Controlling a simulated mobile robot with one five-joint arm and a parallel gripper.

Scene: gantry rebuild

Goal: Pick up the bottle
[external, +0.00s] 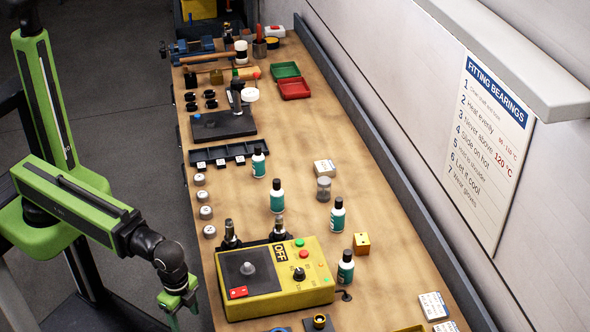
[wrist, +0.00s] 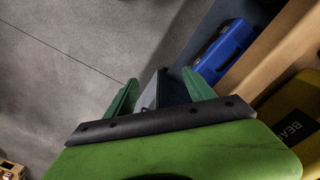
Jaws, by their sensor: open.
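Several similar bottles with black caps and white-and-green labels stand upright on the bench. One bottle (external: 259,163) is beside the black rack, another bottle (external: 277,196) is in the middle, a third bottle (external: 338,216) is further right, and one more bottle (external: 345,268) is by the yellow control box. My gripper (external: 180,306) hangs off the bench's left side, low in the external view, away from all bottles. In the wrist view my gripper (wrist: 160,95) shows two green fingers spread apart with nothing between them. No bottle shows in the wrist view.
The yellow control box (external: 300,296) stands near the bench's left edge, close to my arm. Small round weights (external: 205,212) line that edge. A black rack (external: 225,153) lies further back. The wrist view shows a blue case (wrist: 224,50) below the bench.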

